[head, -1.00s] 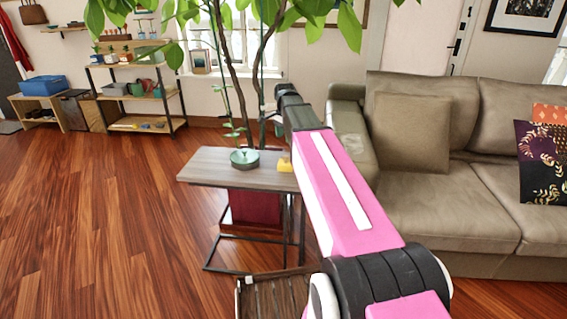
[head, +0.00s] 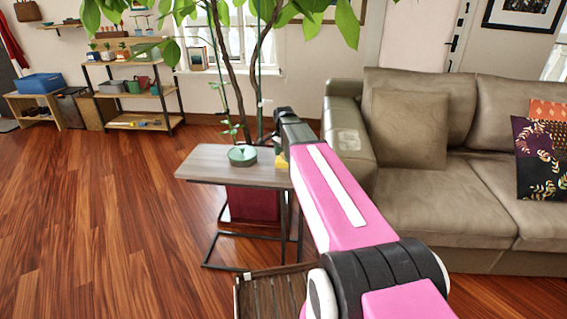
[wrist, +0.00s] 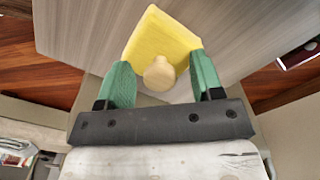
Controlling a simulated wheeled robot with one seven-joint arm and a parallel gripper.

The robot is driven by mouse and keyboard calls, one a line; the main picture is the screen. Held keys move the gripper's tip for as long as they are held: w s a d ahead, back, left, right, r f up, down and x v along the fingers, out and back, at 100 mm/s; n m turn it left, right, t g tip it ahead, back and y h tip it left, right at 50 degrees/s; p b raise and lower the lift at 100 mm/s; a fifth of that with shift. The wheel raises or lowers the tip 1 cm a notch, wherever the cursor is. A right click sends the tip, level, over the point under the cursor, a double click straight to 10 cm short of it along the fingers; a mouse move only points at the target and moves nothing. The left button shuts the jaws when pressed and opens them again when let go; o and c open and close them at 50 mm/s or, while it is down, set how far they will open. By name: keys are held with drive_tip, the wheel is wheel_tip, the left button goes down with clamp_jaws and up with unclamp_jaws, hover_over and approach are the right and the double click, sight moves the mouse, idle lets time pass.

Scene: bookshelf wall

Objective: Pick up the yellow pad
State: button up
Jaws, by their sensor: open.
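The yellow pad (wrist: 158,36) lies on the grey wood top of a small side table (wrist: 240,30), with a rounded pale knob facing my gripper. My gripper (wrist: 176,76) is open in the wrist view. Its two green fingers are spread left and right, near the pad's near edge, with the knob between them. I cannot tell whether they touch the pad. In the head view the pad (head: 281,161) is a small yellow patch at the table's right end, partly hidden by my arm. The gripper's fingertips are hard to make out there.
A green round pot with a small plant (head: 242,156) stands on the table left of the pad. A beige sofa (head: 415,215) is close on the right. A slatted wooden item (head: 272,296) is in front. Wood floor (head: 100,210) is open to the left.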

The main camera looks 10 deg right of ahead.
sight(282, 154)
drive_tip(key=c, duration=1)
drive_tip(key=shift+r, duration=0.5)
drive_tip(key=r, duration=0.3)
drive_tip(key=shift+s+a+r, duration=0.35)
drive_tip(key=shift+s, duration=0.05)
drive_tip(key=s+a+r, duration=0.4)
drive_tip(key=a, duration=0.1)
drive_tip(key=s+a+r, duration=0.2)
drive_tip(key=s+a, duration=0.1)
drive_tip(key=shift+s+r, duration=0.1)
drive_tip(key=shift+r, duration=0.05)
drive_tip(key=shift+o, duration=0.5)
drive_tip(key=shift+d, duration=0.1)
